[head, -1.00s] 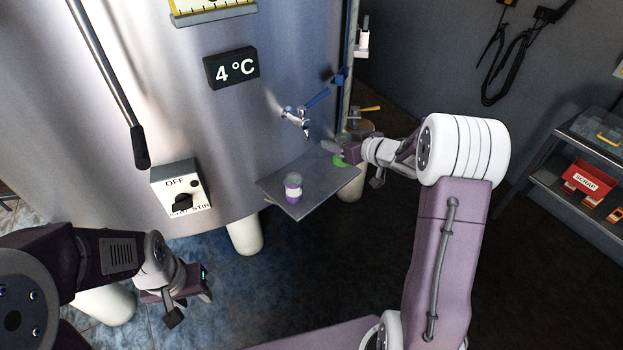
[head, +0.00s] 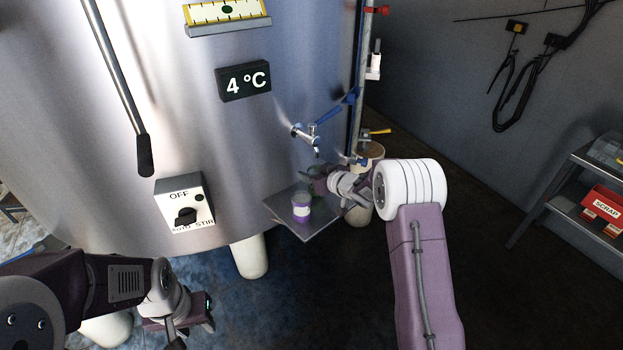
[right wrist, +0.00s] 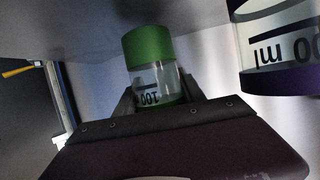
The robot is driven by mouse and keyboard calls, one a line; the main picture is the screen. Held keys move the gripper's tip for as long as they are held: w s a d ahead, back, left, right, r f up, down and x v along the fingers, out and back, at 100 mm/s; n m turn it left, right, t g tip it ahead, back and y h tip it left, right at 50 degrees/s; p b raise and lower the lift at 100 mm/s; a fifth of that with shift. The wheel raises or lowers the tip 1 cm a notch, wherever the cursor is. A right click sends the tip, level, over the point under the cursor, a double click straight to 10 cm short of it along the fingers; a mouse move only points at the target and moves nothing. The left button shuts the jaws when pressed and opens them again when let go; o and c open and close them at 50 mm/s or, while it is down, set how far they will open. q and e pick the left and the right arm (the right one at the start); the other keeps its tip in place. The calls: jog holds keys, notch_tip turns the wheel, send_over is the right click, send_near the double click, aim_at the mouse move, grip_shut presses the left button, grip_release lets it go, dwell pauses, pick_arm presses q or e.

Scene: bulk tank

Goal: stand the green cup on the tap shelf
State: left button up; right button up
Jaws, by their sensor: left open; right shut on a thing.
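The green cup (right wrist: 148,72), clear with a green end and dark marking, is between the jaws of my right gripper in the right wrist view. My right gripper (head: 318,182) is shut on it over the tap shelf (head: 325,225), behind and right of the purple cup in the head view. There the green cup is mostly hidden. In the right wrist view its green end lies against the grey shelf surface (right wrist: 205,22); I cannot tell whether they touch. My left gripper (head: 190,318) is open and empty, low at the left, away from the shelf.
A purple cup (head: 302,208) stands on the shelf, close beside my right gripper; it also shows in the right wrist view (right wrist: 280,80). The tap (head: 307,135) with its blue lever hangs above the shelf. The stir switch box (head: 184,203) is on the tank at left.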

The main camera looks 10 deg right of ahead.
jog(key=shift+f, duration=0.65)
jog(key=shift+r, duration=0.1)
jog(key=shift+f, duration=0.2)
jog(key=o, duration=1.3)
